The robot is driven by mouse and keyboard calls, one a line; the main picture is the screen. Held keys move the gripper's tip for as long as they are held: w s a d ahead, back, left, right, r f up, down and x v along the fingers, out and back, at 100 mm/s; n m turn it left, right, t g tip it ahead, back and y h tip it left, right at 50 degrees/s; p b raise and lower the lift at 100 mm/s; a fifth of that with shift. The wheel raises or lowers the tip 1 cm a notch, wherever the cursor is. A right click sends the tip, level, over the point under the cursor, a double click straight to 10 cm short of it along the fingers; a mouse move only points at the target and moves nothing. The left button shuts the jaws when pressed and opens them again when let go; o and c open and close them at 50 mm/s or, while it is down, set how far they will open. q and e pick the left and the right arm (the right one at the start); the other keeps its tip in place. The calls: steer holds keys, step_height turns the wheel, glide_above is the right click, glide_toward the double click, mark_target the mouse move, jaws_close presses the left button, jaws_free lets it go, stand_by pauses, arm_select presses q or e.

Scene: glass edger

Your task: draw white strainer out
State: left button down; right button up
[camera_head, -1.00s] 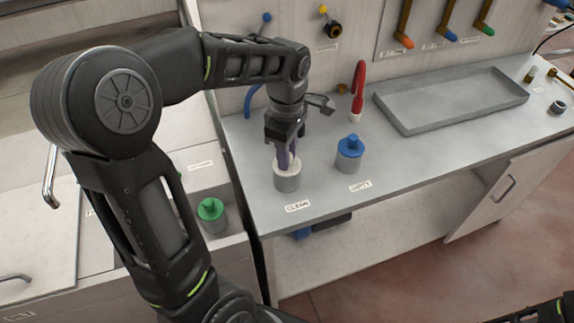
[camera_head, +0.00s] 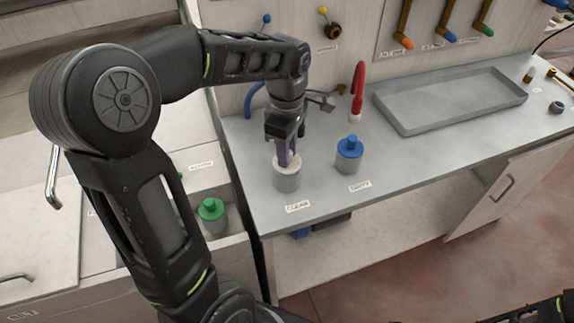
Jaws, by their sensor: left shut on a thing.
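The white strainer (camera_head: 287,161) shows as a white top in the grey cylindrical holder (camera_head: 287,180) behind the CLEAN label. My left gripper (camera_head: 287,158) points down over it, its purple fingers shut on the strainer's top. The fingertips and the strainer's lower part are hidden. Of my right arm only a dark part shows at the bottom right corner; its gripper is not in view.
A grey holder with a blue top (camera_head: 349,153) stands right, behind the DIRTY label. A red-handled tool (camera_head: 357,92) and a grey tray (camera_head: 450,126) are further back. A green-topped container (camera_head: 212,214) stands lower left. The front counter right of the blue top is clear.

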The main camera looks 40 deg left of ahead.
arm_select(q)
steer(key=shift+r, duration=0.1)
steer(key=shift+r+p, duration=2.9)
steer(key=shift+r, duration=0.75)
step_height(320, 180, up, 4)
steer(key=p, duration=0.2)
steer(key=shift+p, duration=0.4)
